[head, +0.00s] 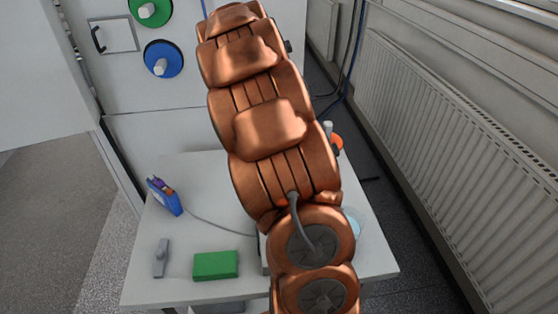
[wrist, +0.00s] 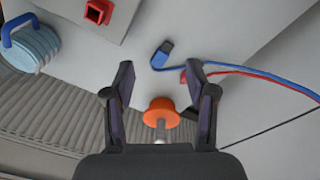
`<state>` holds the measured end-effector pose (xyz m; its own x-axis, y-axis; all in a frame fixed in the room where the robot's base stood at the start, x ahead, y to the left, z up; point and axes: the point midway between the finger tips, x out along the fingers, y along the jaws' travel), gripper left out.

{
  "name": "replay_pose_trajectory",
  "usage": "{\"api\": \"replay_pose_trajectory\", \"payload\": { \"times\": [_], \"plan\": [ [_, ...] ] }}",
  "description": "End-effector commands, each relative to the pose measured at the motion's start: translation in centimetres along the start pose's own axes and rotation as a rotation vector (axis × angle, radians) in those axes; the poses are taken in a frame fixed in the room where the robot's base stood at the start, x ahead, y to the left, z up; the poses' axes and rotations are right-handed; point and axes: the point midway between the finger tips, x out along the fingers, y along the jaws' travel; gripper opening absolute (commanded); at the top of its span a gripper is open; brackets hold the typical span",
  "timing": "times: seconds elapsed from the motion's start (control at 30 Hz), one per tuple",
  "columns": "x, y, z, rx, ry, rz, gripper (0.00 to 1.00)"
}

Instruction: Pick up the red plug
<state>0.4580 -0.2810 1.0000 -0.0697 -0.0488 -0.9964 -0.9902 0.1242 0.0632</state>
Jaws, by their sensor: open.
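My gripper (wrist: 160,74) is open in the wrist view, with its two dark fingers apart and nothing held between the tips. A red cable comes in from the right and runs behind the right finger. A small red end that looks like the red plug (wrist: 184,77) shows just left of that fingertip, partly hidden by it. A blue plug (wrist: 163,54) on a blue cable lies just above the gap between the fingertips. In the head view my copper arm hides my gripper and the red plug.
An orange disc (wrist: 161,112) with a pale shaft shows between the fingers, nearer the palm. A grey box with a red square socket (wrist: 97,12) is at the top left. The table (head: 190,291) holds a green block (head: 215,265) and a blue device (head: 165,196). A radiator (head: 450,110) stands right.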

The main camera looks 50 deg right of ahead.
Motion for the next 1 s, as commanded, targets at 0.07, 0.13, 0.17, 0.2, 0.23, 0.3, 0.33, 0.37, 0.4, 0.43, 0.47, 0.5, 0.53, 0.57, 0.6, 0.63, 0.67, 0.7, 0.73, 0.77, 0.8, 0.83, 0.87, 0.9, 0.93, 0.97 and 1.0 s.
{"api": "replay_pose_trajectory", "payload": {
  "times": [0.07, 0.13, 0.17, 0.2, 0.23, 0.3, 0.33, 0.37, 0.4, 0.43, 0.47, 0.5, 0.53, 0.57, 0.6, 0.63, 0.67, 0.7, 0.73, 0.77, 0.8, 0.83, 0.87, 0.9, 0.93, 0.97, 1.0],
  "plan": [
    [1.2, -1.1, -2.1, 0.079, -0.003, -0.003, 0.56],
    [2.2, -2.0, -3.7, 0.146, -0.007, -0.004, 0.56],
    [2.6, -2.3, -4.4, 0.175, -0.009, -0.006, 0.56],
    [3.1, -2.8, -5.3, 0.213, -0.012, -0.010, 0.56],
    [3.6, -3.1, -6.0, 0.242, -0.015, -0.013, 0.56],
    [4.7, -3.8, -7.5, 0.306, -0.023, -0.015, 0.56],
    [5.1, -4.1, -8.2, 0.333, -0.025, -0.018, 0.56],
    [5.6, -4.4, -8.8, 0.359, -0.029, -0.020, 0.56],
    [6.2, -4.7, -9.6, 0.392, -0.035, -0.024, 0.56],
    [6.6, -5.0, -10.1, 0.415, -0.040, -0.026, 0.56],
    [7.0, -5.1, -10.6, 0.439, -0.044, -0.028, 0.56],
    [7.5, -5.3, -11.2, 0.466, -0.049, -0.031, 0.56],
    [7.8, -5.5, -11.7, 0.484, -0.052, -0.034, 0.56],
    [8.1, -5.7, -12.0, 0.501, -0.056, -0.036, 0.56],
    [8.5, -5.9, -12.4, 0.519, -0.061, -0.038, 0.56],
    [8.7, -6.0, -12.7, 0.533, -0.063, -0.039, 0.56],
    [8.9, -6.0, -12.9, 0.544, -0.066, -0.040, 0.56],
    [9.1, -6.1, -13.2, 0.555, -0.069, -0.042, 0.56],
    [9.2, -6.2, -13.3, 0.562, -0.071, -0.042, 0.56],
    [9.3, -6.2, -13.4, 0.569, -0.072, -0.043, 0.56],
    [9.5, -6.2, -13.5, 0.574, -0.073, -0.043, 0.56],
    [9.6, -6.2, -13.6, 0.577, -0.074, -0.043, 0.56],
    [9.8, -6.3, -13.6, 0.579, -0.074, -0.043, 0.56],
    [10.1, -6.3, -13.6, 0.580, -0.075, -0.043, 0.56],
    [10.4, -6.3, -13.6, 0.580, -0.074, -0.043, 0.56],
    [10.7, -6.4, -13.6, 0.580, -0.074, -0.044, 0.56],
    [11.1, -6.4, -13.5, 0.579, -0.074, -0.045, 0.56]
  ]
}}
